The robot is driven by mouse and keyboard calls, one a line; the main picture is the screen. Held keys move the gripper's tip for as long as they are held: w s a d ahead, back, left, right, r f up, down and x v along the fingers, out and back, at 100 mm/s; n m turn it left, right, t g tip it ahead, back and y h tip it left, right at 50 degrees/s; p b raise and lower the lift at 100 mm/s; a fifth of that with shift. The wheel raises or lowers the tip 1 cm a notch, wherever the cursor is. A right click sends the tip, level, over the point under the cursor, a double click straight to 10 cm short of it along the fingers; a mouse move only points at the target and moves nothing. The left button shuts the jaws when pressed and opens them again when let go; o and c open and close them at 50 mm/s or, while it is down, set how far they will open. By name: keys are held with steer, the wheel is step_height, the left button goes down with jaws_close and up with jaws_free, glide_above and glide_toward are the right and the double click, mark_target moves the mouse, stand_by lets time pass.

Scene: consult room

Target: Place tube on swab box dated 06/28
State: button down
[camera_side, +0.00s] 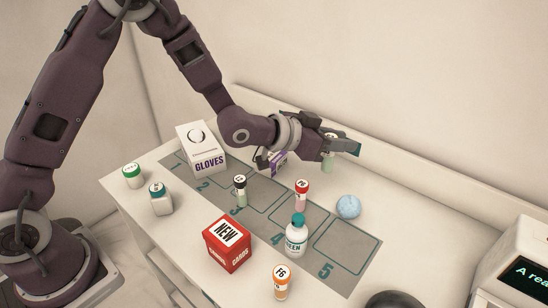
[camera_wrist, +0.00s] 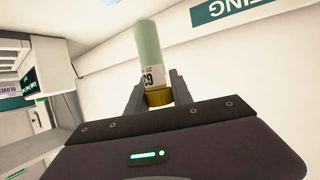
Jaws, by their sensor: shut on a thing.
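My gripper (camera_side: 338,143) is shut on a tube (camera_side: 328,164), high above the back of the table, right of the middle. In the wrist view, the tube (camera_wrist: 149,45) has a pale green body, a white label and a gold cap. The cap end sits between the fingers (camera_wrist: 157,92), and the body points away from the gripper. A box with a purple label (camera_side: 278,163) stands at the back of the table, partly hidden behind my arm. No date can be read on it, so I cannot tell whether it is the swab box.
A grey mat (camera_side: 345,248) has numbered areas.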

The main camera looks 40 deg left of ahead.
steer(key=w+a+r+n+t+y, duration=0.1)
steer(key=w+a+y, duration=0.1)
steer(key=a, duration=0.8)
steer(key=w+a+r+n+y, duration=0.1)
steer(key=w+a, duration=0.1)
steer(key=a, duration=0.7)
glide_above(279, 152)
steer(key=shift+n, duration=0.3)
step_height(279, 152, down, 10)
steer(key=shift+s+r, duration=0.15)
steer(key=shift+r, duration=0.1)
steer(key=shift+f, duration=0.2)
steer(key=shift+f, duration=0.1)
steer(key=c, duration=1.1)
jaws_free()
